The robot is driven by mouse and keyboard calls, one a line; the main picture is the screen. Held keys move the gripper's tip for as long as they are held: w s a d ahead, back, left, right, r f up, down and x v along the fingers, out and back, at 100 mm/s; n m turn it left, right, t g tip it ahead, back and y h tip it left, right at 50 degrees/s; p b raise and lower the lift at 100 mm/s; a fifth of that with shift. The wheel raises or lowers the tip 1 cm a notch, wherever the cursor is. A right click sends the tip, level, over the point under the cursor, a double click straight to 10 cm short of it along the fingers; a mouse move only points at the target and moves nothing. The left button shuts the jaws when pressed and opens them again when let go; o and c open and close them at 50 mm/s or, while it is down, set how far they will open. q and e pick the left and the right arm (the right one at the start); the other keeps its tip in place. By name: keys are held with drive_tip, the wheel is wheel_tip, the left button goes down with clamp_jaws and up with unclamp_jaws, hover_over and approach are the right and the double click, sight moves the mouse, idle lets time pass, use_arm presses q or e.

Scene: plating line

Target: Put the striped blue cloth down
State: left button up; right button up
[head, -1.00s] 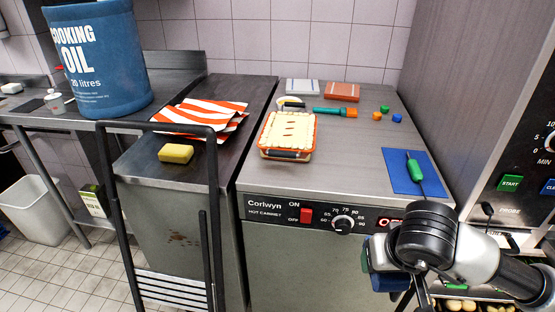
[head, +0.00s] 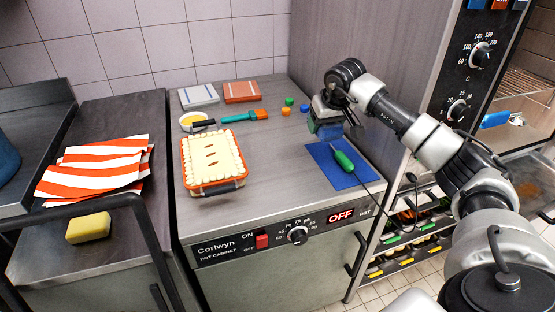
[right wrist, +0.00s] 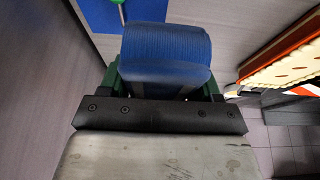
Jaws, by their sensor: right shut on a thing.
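My right gripper (head: 327,122) is over the back right of the hot cabinet top (head: 262,150). It is shut on a folded blue cloth (head: 329,132), which hangs just behind the blue mat. Whether the cloth touches the cabinet top I cannot tell. In the right wrist view the ribbed, rounded blue cloth (right wrist: 165,45) sits between the green fingers. Its stripes are hard to make out. At the back of the cabinet top lie a pale folded cloth with a blue stripe (head: 199,96) and a rust-coloured folded cloth (head: 241,91). My left gripper is out of view.
A blue mat (head: 325,160) with a green-handled probe (head: 344,160) lies front right. Bare steel shows between pie and mat.

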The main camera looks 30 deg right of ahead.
drive_tip(key=p, duration=0.3)
hover_over(282, 167)
drive_tip(key=s, duration=0.1)
wheel_tip(282, 167, down, 6)
drive_tip(key=shift+s+f, duration=0.15)
drive_tip(key=shift+a+f, duration=0.2)
wheel_tip(282, 167, down, 4)
drive_tip(key=shift+f+p, duration=0.1)
drive_tip(key=shift+p, duration=0.3)
drive_tip(key=o, duration=0.9)
drive_tip(key=shift+c, duration=0.2)
